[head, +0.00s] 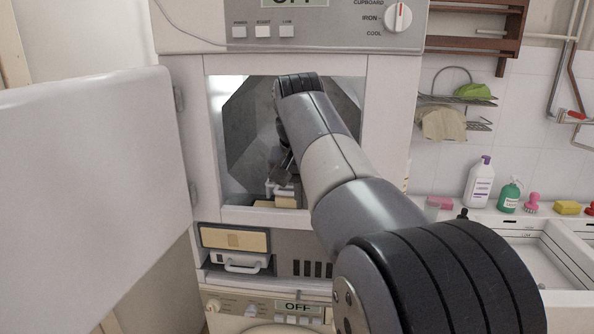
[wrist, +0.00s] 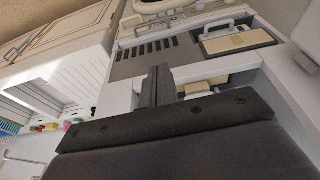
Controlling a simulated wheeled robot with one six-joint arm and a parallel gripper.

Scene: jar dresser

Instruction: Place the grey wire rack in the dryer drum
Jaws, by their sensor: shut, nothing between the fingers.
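The dryer drum (head: 240,125) is a grey, faceted cavity behind a square opening, and its white door (head: 95,190) stands open at the left. My arm reaches into the opening. My gripper (wrist: 158,75) is shut and empty, with its dark fingers together in the wrist view; in the head view it is low in the opening and partly hidden. A small white and cream item (head: 283,190) shows beside it at the lower lip; I cannot tell what it is. I cannot make out a grey wire rack in the drum. A wire rack (head: 478,126) hangs on the right wall.
A cream-fronted drawer with a white handle (head: 243,260) is below the opening. A second machine (head: 265,308) stands under it. At the right are a sink (head: 530,255), a white bottle (head: 479,182) and a green bottle (head: 509,196). The open door limits room at the left.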

